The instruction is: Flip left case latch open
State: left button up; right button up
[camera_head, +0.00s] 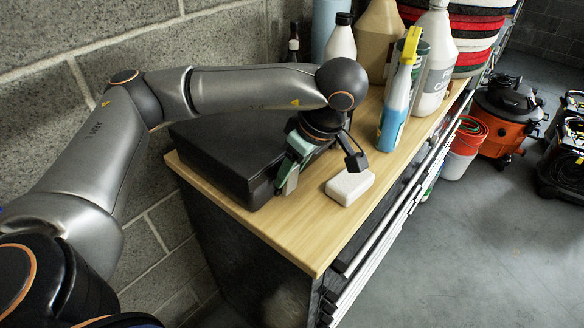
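The black case (222,158) lies closed on the wooden bench top, against the block wall. My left gripper (322,168) is at the front right side of the case, pointing down. Its dark fingertip (356,161) stands apart on the right, above a white block, and I see nothing held between the fingers. A pale green piece (292,162) shows at the case's front edge, beside the gripper. I cannot tell clearly whether it is a latch or part of the gripper, nor whether it touches the case. The arm hides the back of the case. My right gripper is not in view.
The white block (349,187) lies on the bench top (300,232) right of the case. A spray bottle (396,105), a white bottle (436,65) and other bottles stand behind. Stacked coloured pads (478,30) are at the back. The bench's front corner is clear.

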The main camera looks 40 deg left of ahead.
pick_arm(q)
grip_shut()
dwell(0.3)
